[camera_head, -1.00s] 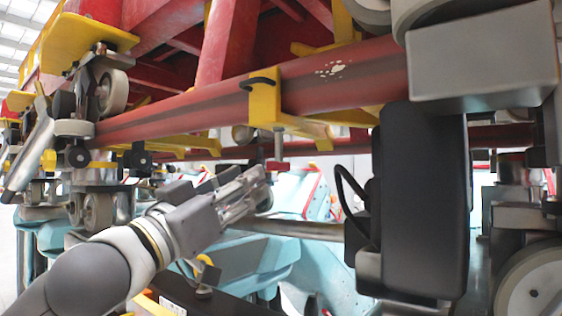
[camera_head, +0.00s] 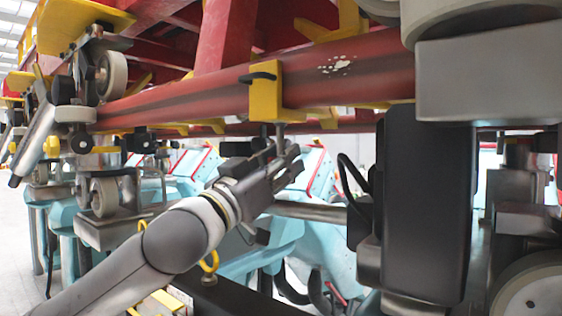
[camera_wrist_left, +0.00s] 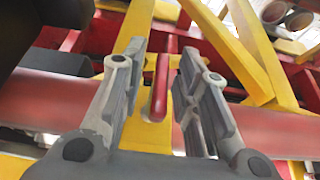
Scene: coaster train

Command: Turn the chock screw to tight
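The yellow chock (camera_head: 264,94) sits around the red tube, with a black loop on its side. Its thin screw (camera_head: 267,131) hangs below it. In the left wrist view the screw's red handle (camera_wrist_left: 160,86) lies between my fingers, in front of the yellow chock body (camera_wrist_left: 148,134). My left gripper (camera_head: 284,150) is right under the chock, at the screw's lower end. In the left wrist view the gripper (camera_wrist_left: 154,84) is open, with a gap on each side of the handle. In the head view the fingers hide the handle. My right gripper is out of view.
The red tube (camera_head: 185,103) runs across above my left arm. A dark box-shaped block (camera_head: 428,200) with a black cable stands to the right. Wheels and metal brackets (camera_head: 103,195) are at the left. Light blue structures (camera_head: 315,250) lie behind and below.

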